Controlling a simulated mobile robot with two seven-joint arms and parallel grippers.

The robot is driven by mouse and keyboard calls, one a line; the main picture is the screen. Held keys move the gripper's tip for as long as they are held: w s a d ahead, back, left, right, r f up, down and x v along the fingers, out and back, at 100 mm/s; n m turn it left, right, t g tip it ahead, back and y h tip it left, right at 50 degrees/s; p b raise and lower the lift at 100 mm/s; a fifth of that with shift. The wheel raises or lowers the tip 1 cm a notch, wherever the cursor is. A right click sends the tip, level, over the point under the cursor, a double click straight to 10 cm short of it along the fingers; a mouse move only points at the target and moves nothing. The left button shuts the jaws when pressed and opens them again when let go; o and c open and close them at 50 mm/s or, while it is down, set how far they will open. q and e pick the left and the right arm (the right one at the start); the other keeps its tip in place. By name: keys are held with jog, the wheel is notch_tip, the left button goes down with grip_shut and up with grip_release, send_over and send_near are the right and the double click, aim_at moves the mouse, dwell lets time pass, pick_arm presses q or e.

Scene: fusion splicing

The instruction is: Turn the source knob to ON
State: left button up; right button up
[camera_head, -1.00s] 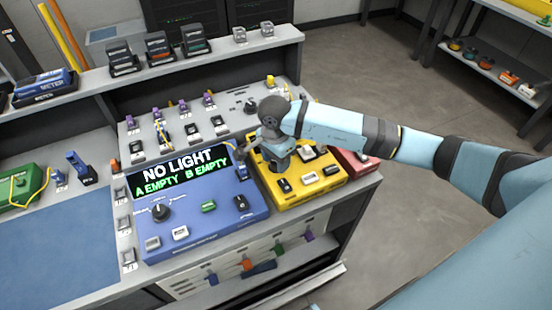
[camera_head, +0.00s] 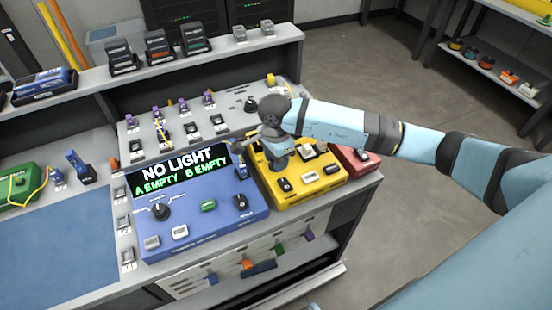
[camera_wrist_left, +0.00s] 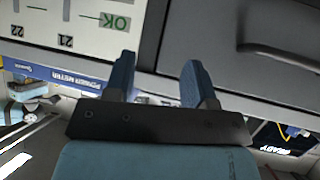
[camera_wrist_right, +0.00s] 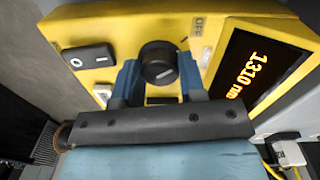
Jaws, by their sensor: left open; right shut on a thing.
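The source is a yellow box (camera_head: 334,184) to the right of the blue splicer panel. Its round black knob (camera_wrist_right: 160,62) shows in the right wrist view, with a pale mark on its face. An OFF label lies to its upper right in that view. My right gripper (camera_wrist_right: 158,78) is shut on the knob, with a blue finger on each side. In the head view my right wrist hides the knob. The lit display (camera_wrist_right: 260,75) on the box reads 1310 nm. My left gripper (camera_wrist_left: 155,75) is open and empty, before a drawer front and label panel; it is not in the head view.
The blue splicer (camera_head: 215,222) shows NO LIGHT, A EMPTY, B EMPTY. A red box (camera_head: 352,158) stands right of the yellow one. A black rocker switch (camera_wrist_right: 88,57) sits beside the knob. A blue mat (camera_head: 55,255) lies at the left. Several devices line the rear shelf.

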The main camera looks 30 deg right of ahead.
jog(key=m, duration=0.3)
jog(key=shift+m+b, duration=0.3)
jog(key=shift+b, duration=0.05)
jog(key=m, duration=0.3)
jog(key=shift+m, duration=0.3)
jog(key=m, duration=0.3)
jog(key=shift+m+b, duration=0.35)
jog(key=shift+m, duration=0.05)
jog(key=m, duration=0.4)
jog(key=shift+m, duration=0.4)
jog(key=o, duration=0.6)
jog(key=shift+d, duration=0.1)
jog(key=shift+o, duration=0.2)
jog(key=shift+r, duration=0.15)
